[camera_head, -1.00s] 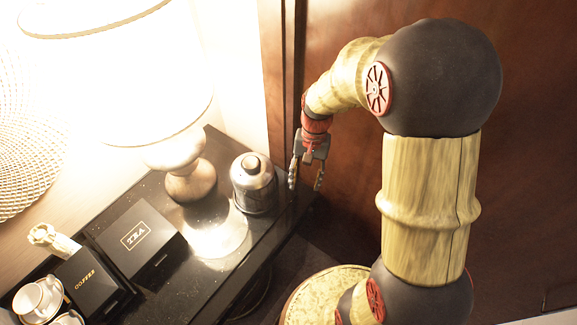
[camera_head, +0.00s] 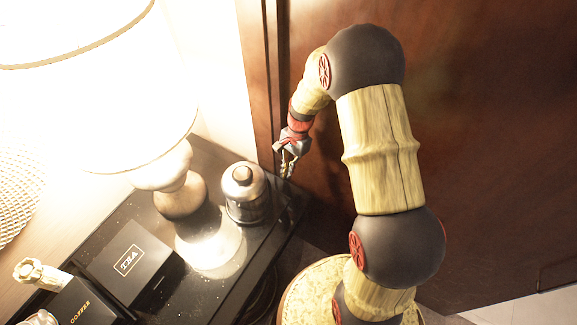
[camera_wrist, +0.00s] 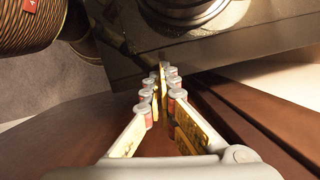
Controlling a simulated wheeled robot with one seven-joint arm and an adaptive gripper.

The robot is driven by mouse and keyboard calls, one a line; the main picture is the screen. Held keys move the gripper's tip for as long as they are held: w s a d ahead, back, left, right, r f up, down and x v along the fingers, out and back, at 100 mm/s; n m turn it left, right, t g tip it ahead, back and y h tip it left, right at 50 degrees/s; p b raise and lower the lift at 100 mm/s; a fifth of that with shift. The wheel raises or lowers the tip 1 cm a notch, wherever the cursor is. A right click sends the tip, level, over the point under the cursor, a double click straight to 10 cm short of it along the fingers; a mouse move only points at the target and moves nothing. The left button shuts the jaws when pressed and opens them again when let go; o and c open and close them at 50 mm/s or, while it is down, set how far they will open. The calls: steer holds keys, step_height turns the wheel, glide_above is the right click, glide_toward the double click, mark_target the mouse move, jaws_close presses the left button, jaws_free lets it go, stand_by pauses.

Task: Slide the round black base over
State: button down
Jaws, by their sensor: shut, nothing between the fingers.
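In the wrist view a round black base (camera_wrist: 188,12) shows at the top, cut off by the frame edge, on the dark counter top. In the head view I cannot make out this base clearly under the canister. My gripper (camera_head: 287,166) is shut and empty, just right of the canister and by the counter's right end. In the wrist view the fingertips (camera_wrist: 162,74) meet just short of the counter edge, apart from the base.
A glowing lamp (camera_head: 180,190) stands left of the canister. A black TEA box (camera_head: 128,262) and a COFFEE box (camera_head: 78,303) lie further left on the counter (camera_head: 205,262). A brown wooden panel (camera_head: 480,130) rises behind my arm. Counter front of the canister is clear.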

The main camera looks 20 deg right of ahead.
mark_target(276, 194)
steer(key=x, duration=0.5)
steer(key=shift+a, duration=0.15)
steer(key=shift+s+a+r, duration=0.1)
steer(key=shift+s+a, duration=0.25)
steer(key=shift+a, duration=0.45)
steer(key=shift+s+a+r, duration=0.1)
steer(key=shift+s+a, duration=0.25)
steer(key=shift+a, duration=0.5)
steer(key=shift+a, duration=0.1)
steer(key=s+a, duration=0.1)
steer(key=a, duration=0.2)
steer(key=s+a+p, duration=0.1)
steer(key=a, duration=0.2)
steer(key=s+a, duration=0.2)
steer(key=a, duration=0.1)
steer(key=shift+a, duration=0.25)
